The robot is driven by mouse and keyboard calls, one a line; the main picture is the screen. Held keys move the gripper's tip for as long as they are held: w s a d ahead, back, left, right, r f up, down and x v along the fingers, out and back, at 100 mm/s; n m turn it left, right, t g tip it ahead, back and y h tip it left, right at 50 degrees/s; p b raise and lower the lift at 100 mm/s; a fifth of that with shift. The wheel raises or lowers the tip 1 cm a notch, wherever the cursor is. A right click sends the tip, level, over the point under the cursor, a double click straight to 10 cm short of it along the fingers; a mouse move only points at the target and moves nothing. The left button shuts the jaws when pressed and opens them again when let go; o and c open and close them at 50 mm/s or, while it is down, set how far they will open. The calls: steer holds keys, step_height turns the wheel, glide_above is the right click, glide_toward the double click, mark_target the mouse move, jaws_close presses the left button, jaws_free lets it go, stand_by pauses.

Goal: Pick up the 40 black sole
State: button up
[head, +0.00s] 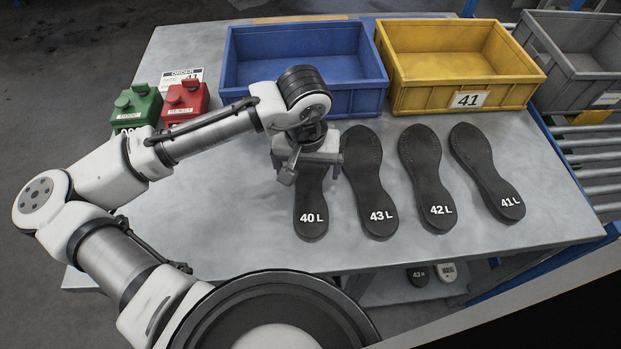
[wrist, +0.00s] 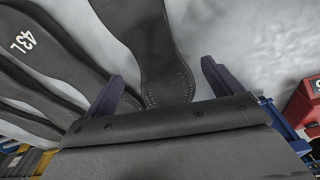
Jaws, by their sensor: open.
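The black sole marked 40 L (head: 311,200) lies flat on the grey table, leftmost in a row of black soles. My gripper (head: 310,172) is over its upper end and hides that part in the head view. In the wrist view my gripper (wrist: 160,85) has its two dark fingers spread apart, with nothing held. The 40 sole (wrist: 160,50) runs between and beyond the fingers there; its label is out of that view. I cannot tell how high the fingers are above the table.
The sole marked 43 L (head: 371,185) lies close on the right, then 42 L (head: 427,180) and 41 L (head: 488,175). A blue bin (head: 305,95) and a yellow bin (head: 455,92) marked 41 stand behind. Green (head: 138,108) and red (head: 186,101) button boxes stand left.

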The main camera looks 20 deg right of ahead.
steer(key=shift+w+f, duration=0.2)
steer(key=shift+f, duration=1.45)
steer(key=c, duration=1.2)
